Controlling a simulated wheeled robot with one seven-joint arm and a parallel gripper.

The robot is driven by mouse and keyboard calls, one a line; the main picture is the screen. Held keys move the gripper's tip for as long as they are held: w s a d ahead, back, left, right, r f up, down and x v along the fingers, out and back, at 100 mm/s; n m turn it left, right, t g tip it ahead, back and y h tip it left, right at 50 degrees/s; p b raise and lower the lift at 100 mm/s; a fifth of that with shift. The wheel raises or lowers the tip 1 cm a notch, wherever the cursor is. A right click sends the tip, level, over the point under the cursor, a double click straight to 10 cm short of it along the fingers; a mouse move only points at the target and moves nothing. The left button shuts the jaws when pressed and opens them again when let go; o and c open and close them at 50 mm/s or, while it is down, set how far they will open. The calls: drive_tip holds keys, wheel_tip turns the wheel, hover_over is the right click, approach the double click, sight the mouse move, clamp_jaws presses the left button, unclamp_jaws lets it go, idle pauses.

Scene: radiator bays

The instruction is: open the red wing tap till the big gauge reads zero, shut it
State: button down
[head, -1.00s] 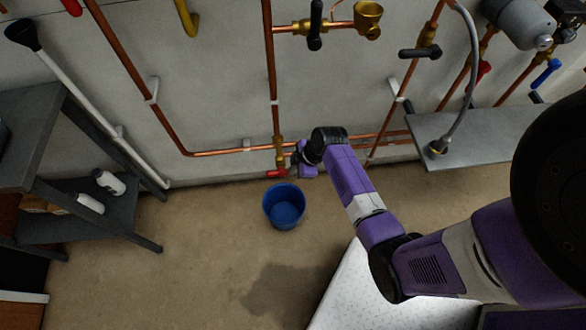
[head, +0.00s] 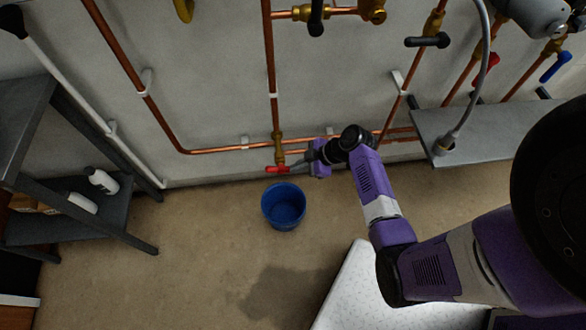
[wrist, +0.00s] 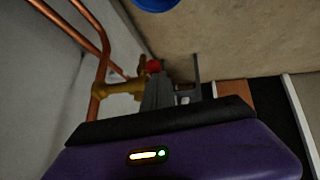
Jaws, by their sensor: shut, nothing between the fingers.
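The red wing tap (head: 277,169) is on a brass valve low on the wall, at the foot of a vertical copper pipe. It also shows as a small red end beyond my fingertips in the wrist view (wrist: 154,66). My gripper (head: 297,165) is just to the right of the tap, pointing left at it. It is shut and empty; whether its tips touch the tap I cannot tell. In the wrist view my grey fingers (wrist: 158,88) partly hide the brass valve. The blue bucket (head: 284,206) stands on the floor below the tap. No gauge face is in view.
Copper pipes run along the wall, with black-handled valves (head: 428,40) above. A grey shelf (head: 480,130) juts out at right and a dark shelf unit (head: 75,220) stands at left. A dark patch (head: 285,290) marks the floor. Floor left of the bucket is clear.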

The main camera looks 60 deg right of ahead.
wheel_tip(320, 180, down, 5)
drive_tip(key=t+y+b, duration=0.2)
drive_tip(key=t+b, duration=0.1)
drive_tip(key=b, duration=0.6)
drive_tip(key=m+t+y+b, duration=0.1)
drive_tip(key=t+b, duration=0.3)
drive_tip(key=b, duration=0.5)
drive_tip(key=shift+s+d+y, duration=0.15)
drive_tip(key=shift+y, duration=0.65)
drive_tip(key=shift+f+b, duration=0.1)
drive_tip(key=shift+b, duration=0.5)
